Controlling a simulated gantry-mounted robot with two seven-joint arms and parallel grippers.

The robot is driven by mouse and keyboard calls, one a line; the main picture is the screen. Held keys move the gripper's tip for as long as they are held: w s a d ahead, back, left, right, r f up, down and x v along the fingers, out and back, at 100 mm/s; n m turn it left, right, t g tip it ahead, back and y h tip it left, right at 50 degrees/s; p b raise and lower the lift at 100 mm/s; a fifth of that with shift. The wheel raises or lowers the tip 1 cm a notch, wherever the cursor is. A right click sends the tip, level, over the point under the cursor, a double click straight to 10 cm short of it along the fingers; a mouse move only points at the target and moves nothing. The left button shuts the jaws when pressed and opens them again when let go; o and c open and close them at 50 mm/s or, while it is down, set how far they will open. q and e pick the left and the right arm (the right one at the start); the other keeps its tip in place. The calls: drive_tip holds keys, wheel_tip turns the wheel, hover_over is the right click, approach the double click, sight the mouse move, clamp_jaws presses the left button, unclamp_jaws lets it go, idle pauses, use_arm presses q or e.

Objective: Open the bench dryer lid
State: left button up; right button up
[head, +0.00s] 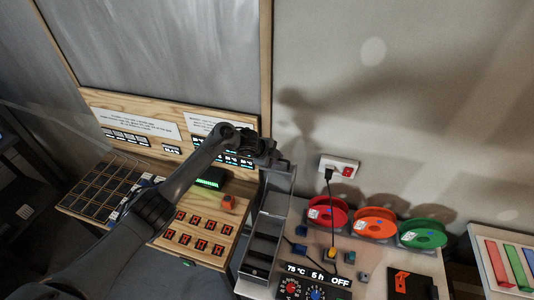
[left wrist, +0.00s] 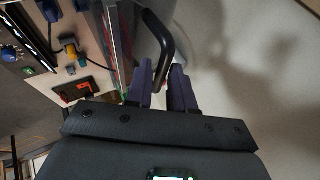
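The bench dryer is a long grey box (head: 262,245) with open compartments on the bench in the head view. Its grey lid (head: 281,184) stands raised at the far end, roughly upright. My left gripper (head: 272,152) is at the top of the lid. In the left wrist view its two purple fingers (left wrist: 161,88) sit close on either side of a black curved handle (left wrist: 165,38) and appear shut on it. Contact at the fingertips is hard to see. A control panel (head: 313,282) beside the box reads 75 °C, 5 h, OFF. My right gripper is not in view.
Red, orange and green spools (head: 375,224) stand right of the dryer, below a wall socket (head: 338,166) with a plugged cable. A wooden board (head: 170,238) with several orange-marked pieces lies left. A black tray (head: 410,284) is at the front right.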

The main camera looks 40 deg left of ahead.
use_arm(q)
drive_tip(key=v, duration=0.9)
drive_tip(key=shift+r, duration=0.15)
